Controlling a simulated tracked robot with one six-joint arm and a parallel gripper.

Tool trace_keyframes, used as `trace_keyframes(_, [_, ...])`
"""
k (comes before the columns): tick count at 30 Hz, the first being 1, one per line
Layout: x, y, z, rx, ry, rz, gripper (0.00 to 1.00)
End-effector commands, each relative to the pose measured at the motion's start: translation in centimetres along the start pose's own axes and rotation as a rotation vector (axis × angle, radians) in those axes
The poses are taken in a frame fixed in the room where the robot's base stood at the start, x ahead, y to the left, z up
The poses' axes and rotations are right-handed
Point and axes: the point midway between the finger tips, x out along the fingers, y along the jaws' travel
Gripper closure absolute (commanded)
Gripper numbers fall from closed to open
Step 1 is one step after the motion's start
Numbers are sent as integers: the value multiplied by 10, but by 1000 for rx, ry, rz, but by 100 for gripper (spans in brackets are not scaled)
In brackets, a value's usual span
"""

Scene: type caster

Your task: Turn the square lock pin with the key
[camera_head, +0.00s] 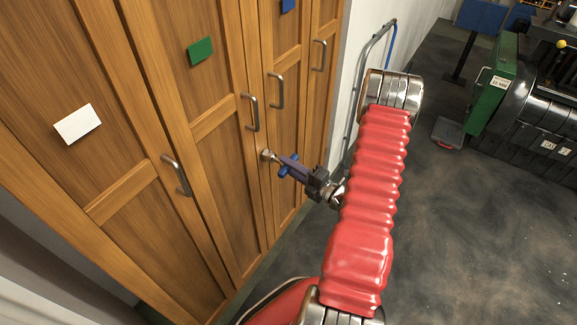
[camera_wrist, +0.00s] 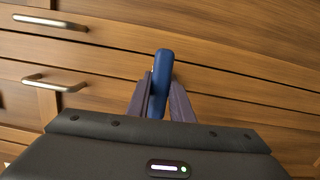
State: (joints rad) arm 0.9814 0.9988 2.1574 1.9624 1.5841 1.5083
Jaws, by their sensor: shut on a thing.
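My gripper (camera_head: 290,170) reaches out at the cabinet door beyond my red arm. It is shut on a blue key (camera_head: 283,171), which shows upright between the two dark fingers in the wrist view (camera_wrist: 161,75). A round metal lock fitting (camera_head: 267,155) sits on the wooden door edge just past the fingertips. The key's tip points at this fitting. I cannot tell whether it is seated on the square pin, which is hidden or too small to see.
Tall wooden cabinet doors (camera_head: 130,150) fill the left, with metal handles (camera_head: 252,112) near the lock. White, green (camera_head: 201,51) and blue cards are on the doors. A metal rail stands by the white wall. A dark machine with a green box (camera_head: 492,85) stands at right. The floor is mostly clear.

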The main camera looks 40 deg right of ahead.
Motion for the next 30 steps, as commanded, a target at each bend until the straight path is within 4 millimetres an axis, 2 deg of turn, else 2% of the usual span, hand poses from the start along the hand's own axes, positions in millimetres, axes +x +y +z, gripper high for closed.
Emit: trace_keyframes(30, [-24,0,4,0,-1,0,100])
